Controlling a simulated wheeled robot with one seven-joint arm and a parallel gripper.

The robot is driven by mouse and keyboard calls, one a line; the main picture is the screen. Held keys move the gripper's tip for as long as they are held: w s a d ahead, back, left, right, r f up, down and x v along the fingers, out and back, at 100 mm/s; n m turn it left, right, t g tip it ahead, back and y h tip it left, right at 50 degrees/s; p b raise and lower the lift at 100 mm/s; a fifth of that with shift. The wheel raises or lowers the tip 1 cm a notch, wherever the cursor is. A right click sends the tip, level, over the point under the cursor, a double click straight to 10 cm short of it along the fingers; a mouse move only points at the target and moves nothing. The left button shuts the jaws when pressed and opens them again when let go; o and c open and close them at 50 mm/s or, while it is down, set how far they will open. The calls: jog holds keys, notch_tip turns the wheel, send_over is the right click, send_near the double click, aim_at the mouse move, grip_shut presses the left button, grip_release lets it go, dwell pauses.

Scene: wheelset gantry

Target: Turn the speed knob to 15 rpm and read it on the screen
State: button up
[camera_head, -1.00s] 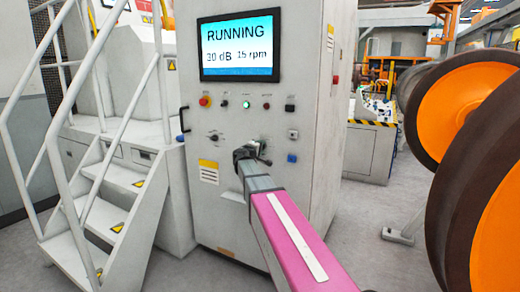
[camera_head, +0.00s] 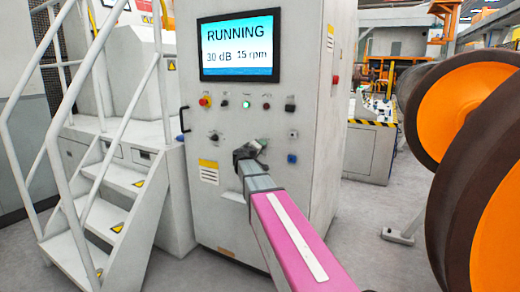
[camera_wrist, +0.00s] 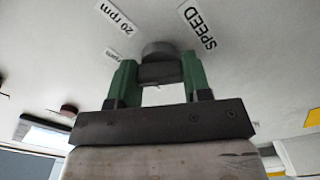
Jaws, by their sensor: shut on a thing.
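The screen (camera_head: 240,46) on the grey cabinet reads RUNNING, 30 dB and 15 rpm. My gripper (camera_head: 257,146) is at the cabinet's front panel, below the row of buttons, and hides the knob in the head view. In the wrist view, the two green fingers of my gripper (camera_wrist: 160,72) are shut on the dark speed knob (camera_wrist: 160,50), one on each side. The SPEED label (camera_wrist: 198,27) and the 20 rpm label (camera_wrist: 116,17) appear tilted beside the knob. Another small label is partly hidden by the left finger. The knob's pointer is not visible.
A row of buttons (camera_head: 246,104) sits above my gripper, and a blue button (camera_head: 292,158) is to its right. White stairs with railings (camera_head: 100,190) stand at left. Large orange-faced wheels (camera_head: 460,110) stand close at right.

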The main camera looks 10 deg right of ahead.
jog(key=o, duration=0.9)
jog(key=shift+s, duration=0.1)
jog(key=v, duration=1)
jog(key=shift+s+a, duration=0.25)
jog(key=shift+s, duration=0.05)
jog(key=shift+f, duration=0.1)
jog(key=s+d+f+m+g+y, duration=0.15)
jog(key=s+f+g, duration=0.35)
jog(key=f, duration=0.6)
jog(key=s+d+f+m+g+y, duration=0.1)
jog(key=s+d+f+g+y, duration=0.2)
jog(key=s+f, duration=0.65)
jog(key=s+a+f+g+y, duration=0.1)
jog(key=s+a+f+y, duration=0.1)
jog(key=s+f, duration=0.2)
jog(key=s+a+f+g+y, duration=0.2)
jog(key=s+f+y, duration=0.1)
jog(key=s+f, duration=0.2)
jog(key=s+a+f+m+g+y, duration=0.1)
jog(key=s+a+f+g+y, duration=0.1)
jog(key=s+f, duration=0.3)
jog(key=shift+s+f+y, duration=0.2)
jog(key=shift+f+y, duration=0.05)
jog(key=shift+f, duration=0.25)
